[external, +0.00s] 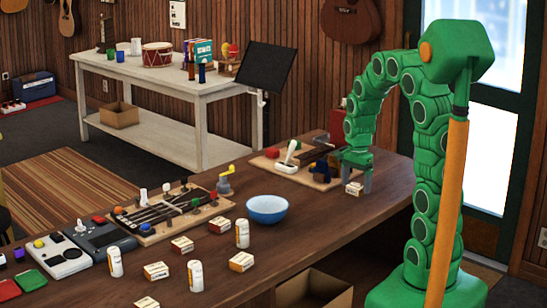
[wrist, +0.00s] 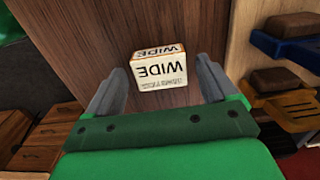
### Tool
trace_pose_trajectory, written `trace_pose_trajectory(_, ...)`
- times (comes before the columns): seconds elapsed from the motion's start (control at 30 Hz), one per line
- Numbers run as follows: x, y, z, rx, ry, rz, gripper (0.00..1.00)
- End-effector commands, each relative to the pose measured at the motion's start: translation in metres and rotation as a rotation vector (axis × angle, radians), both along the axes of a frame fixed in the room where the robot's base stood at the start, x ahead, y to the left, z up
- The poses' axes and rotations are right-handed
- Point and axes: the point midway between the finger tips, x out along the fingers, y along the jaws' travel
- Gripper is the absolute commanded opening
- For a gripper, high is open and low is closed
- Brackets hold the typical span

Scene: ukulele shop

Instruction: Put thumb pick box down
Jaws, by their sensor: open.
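A small white-and-orange box marked "WIDE" (wrist: 163,70), which looks like the thumb pick box, sits between the fingertips of my gripper (wrist: 162,66) in the wrist view. A gap shows on each side of it, so the open fingers do not appear to press on it. In the external view the box (external: 354,189) appears to rest upright on the brown counter (external: 330,212), right under my gripper (external: 357,177), which points down. My fingers partly hide the box there.
A wooden board with parts (external: 262,163) lies close beside the gripper. A blue bowl (external: 267,209) stands left of it. Several similar small boxes, cans (external: 242,233) and a second board (external: 170,214) fill the counter's left part. Bare counter lies between the bowl and my gripper.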

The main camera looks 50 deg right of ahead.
Motion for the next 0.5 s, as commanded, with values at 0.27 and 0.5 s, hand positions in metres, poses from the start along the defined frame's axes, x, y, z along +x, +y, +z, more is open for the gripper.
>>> trace_pose_trajectory(0.27, 0.001, -0.001, 0.048, -0.004, -0.007, 0.0, 0.86)
trace_pose_trajectory(0.5, 0.002, -0.001, 0.088, -0.004, -0.006, 0.0, 0.86)
